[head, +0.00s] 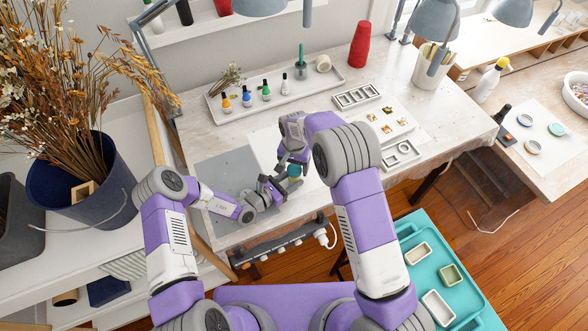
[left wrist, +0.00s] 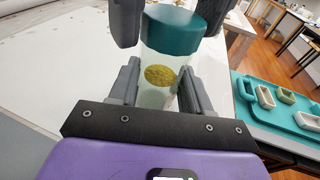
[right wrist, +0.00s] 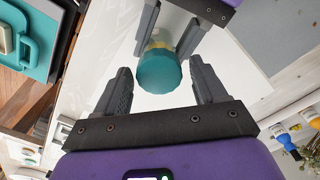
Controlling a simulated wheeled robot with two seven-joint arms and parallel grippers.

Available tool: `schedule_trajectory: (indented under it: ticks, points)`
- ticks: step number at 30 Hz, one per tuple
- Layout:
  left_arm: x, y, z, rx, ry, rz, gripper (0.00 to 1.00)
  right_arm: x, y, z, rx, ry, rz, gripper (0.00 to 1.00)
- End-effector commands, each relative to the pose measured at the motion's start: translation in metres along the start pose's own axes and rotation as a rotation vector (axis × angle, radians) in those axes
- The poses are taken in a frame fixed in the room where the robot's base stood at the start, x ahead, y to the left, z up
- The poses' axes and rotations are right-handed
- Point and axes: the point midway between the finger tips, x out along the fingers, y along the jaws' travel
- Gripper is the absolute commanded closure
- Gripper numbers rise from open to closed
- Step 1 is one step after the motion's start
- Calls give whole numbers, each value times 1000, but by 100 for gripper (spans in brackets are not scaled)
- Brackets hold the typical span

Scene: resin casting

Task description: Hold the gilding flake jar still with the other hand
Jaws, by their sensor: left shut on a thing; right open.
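The gilding flake jar is a clear jar (left wrist: 158,98) with a teal lid (left wrist: 200,32) and gold flakes (left wrist: 160,75) inside. In the head view its teal lid (head: 294,170) shows near the table's front edge. My left gripper (head: 280,186) is shut on the jar's body, with one finger on each side below the lid. My right gripper (right wrist: 160,64) is open, its fingers on either side of the lid with gaps visible in the right wrist view. The jar's base is hidden in the head view.
A white tray (head: 225,112) with several small bottles stands behind on the table. White moulds (head: 355,96) lie to the right. A grey mat (head: 225,172) lies under my left arm. A teal cart (head: 470,285) with small trays stands at the front right.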

Motion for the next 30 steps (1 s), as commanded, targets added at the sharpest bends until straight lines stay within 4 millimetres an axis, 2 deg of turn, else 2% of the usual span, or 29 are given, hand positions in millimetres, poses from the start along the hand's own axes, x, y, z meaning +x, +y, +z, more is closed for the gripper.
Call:
schedule_trajectory:
  ticks: [1,6,16,20,30]
  points:
    - [0,0,0,0,-1,0,100,0,0,0,0,0,0,28]
    - [0,0,0,0,-1,1,100,0,0,0,-1,0,0,2]
    - [0,0,0,0,-1,1,100,-6,0,-1,-1,1,-1,0]
    - [0,0,0,0,-1,1,100,-24,0,-1,-1,3,-3,0]
    - [0,0,0,0,-1,1,100,-95,0,0,-1,3,-3,0]
